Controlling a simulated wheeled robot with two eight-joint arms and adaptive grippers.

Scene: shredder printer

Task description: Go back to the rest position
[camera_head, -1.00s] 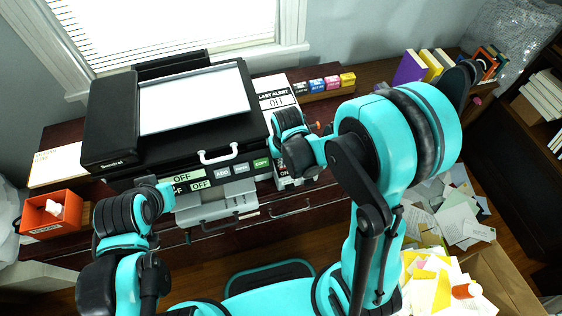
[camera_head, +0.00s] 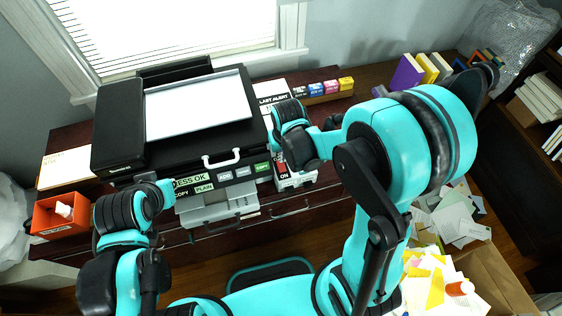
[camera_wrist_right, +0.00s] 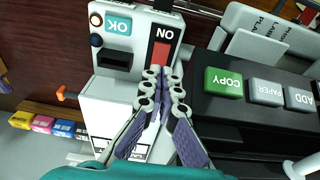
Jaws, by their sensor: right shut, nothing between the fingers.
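My right gripper (camera_wrist_right: 162,78) is shut and empty in the right wrist view. Its fingertips are over the white control box (camera_wrist_right: 120,105), just below its red ON switch (camera_wrist_right: 161,55). I cannot tell whether they touch it. In the head view my right arm hides its fingers and part of the white control box (camera_head: 272,92). My left arm is bent at the left, in front of the black printer (camera_head: 120,125); I see no fingers of my left gripper. The printer's display (camera_head: 189,181) reads PRESS OK, with COPY and PLAIN below.
Green COPY (camera_wrist_right: 224,83), ADD and PAPER buttons sit close to the right gripper. An orange bin (camera_head: 60,228) stands left on the dark cabinet. Coloured ink boxes (camera_head: 318,90) and books (camera_head: 408,72) stand at the back right. A carton of papers (camera_head: 490,268) is at lower right.

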